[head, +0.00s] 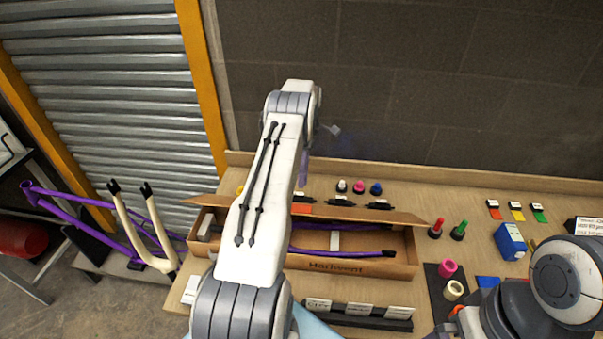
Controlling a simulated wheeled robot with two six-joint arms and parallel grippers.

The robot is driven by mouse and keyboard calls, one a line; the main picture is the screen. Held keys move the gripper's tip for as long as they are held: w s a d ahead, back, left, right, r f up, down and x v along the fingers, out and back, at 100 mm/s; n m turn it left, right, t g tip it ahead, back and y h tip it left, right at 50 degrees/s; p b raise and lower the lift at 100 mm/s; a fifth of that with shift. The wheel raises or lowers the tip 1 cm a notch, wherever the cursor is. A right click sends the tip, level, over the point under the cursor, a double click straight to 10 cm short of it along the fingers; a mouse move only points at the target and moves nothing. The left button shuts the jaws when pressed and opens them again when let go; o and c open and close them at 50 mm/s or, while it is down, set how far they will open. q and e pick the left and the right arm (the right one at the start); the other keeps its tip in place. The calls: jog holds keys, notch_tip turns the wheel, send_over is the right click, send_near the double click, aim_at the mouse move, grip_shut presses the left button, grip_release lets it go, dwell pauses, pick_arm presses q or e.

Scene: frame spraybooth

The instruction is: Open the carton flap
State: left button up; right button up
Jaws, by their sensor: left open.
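A long brown cardboard carton (399,262) lies on the wooden bench, with printed lettering on its front side. A long flap (385,214) runs along its far side and the inside shows in front of it. A purple tube (355,253) and a white piece (335,241) lie inside. My left arm crosses in front of the carton and hides its left middle part. My left gripper (330,131) is mostly hidden behind that arm, beyond the carton and apart from the visible flap. It is open. My right arm shows at lower right, but its gripper is out of view.
A purple bike frame (75,220) and a cream fork (140,237) stand left of the bench. Colored plugs (359,187) sit behind the carton. A blue box (510,241) and red and green pegs (459,231) stand to its right. A dark wall closes the back.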

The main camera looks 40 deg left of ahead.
pick_arm(q)
jog(key=s+d+r, duration=0.2)
jog(key=s+r, duration=0.1)
jog(key=shift+s+r+p, duration=0.15)
jog(key=shift+p, duration=0.15)
dwell(0.7)
jog(key=w+a+f+b, duration=0.2)
jog(key=w+a+f, duration=0.1)
jog(key=w+f, duration=0.2)
jog(key=shift+b, duration=0.35)
jog(key=shift+w+a+f, duration=0.1)
dwell(0.3)
dwell(0.4)
